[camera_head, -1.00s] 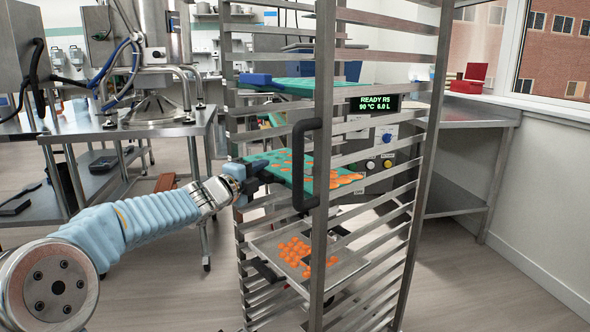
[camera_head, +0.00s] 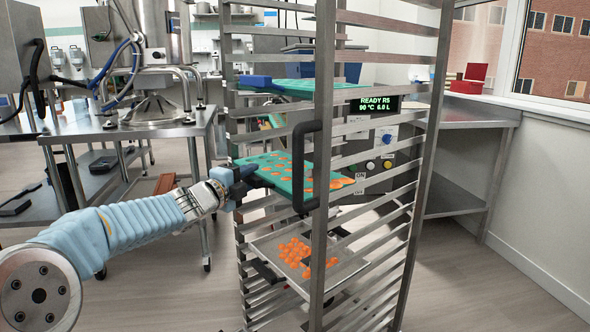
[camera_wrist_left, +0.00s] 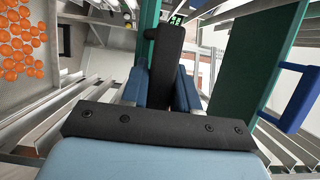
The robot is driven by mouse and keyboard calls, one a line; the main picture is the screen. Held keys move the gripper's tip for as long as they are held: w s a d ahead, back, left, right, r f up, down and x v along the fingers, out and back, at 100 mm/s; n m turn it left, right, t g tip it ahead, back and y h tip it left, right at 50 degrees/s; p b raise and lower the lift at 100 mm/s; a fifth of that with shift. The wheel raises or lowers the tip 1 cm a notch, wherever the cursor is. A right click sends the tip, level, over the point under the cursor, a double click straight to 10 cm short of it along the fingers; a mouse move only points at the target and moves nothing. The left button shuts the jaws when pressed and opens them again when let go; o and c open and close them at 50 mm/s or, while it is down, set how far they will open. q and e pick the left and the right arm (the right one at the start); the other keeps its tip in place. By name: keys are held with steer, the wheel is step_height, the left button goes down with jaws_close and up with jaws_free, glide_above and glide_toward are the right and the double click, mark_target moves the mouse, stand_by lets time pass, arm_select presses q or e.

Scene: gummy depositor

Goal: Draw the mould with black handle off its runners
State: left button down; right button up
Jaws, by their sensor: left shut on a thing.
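The mould with black handle (camera_head: 275,163) is a green slab with orange gummies, in the middle of the rack (camera_head: 325,215). Its left end shows between the rack's left rails and its right part passes behind the front post. My left gripper (camera_head: 240,180) is at the mould's near left edge. In the left wrist view its blue fingers (camera_wrist_left: 160,90) are shut on the black handle (camera_wrist_left: 170,45), which stands between them. The mould itself is mostly hidden there behind the handle. My right gripper is not in view.
Another green mould with a blue handle (camera_head: 256,81) sits higher in the rack; its handle (camera_wrist_left: 300,98) shows in the wrist view. A metal tray (camera_head: 345,270) with orange gummies is below. A black vertical grip (camera_head: 299,165) is on the rack post. A steel table (camera_head: 130,128) stands left.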

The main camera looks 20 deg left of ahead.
arm_select(q)
steer(key=s+a+p, duration=0.1)
steer(key=s+a, duration=0.3)
steer(key=s, duration=0.3)
steer(key=shift+s+a+r, duration=0.15)
steer(key=shift+s+a, duration=0.1)
steer(key=shift+s, duration=0.1)
steer(key=shift+r+p, duration=0.4)
steer(key=shift+p, duration=0.05)
steer(key=s+a, duration=0.6)
steer(key=s, duration=0.4)
steer(key=shift+p, duration=0.35)
stand_by(0.4)
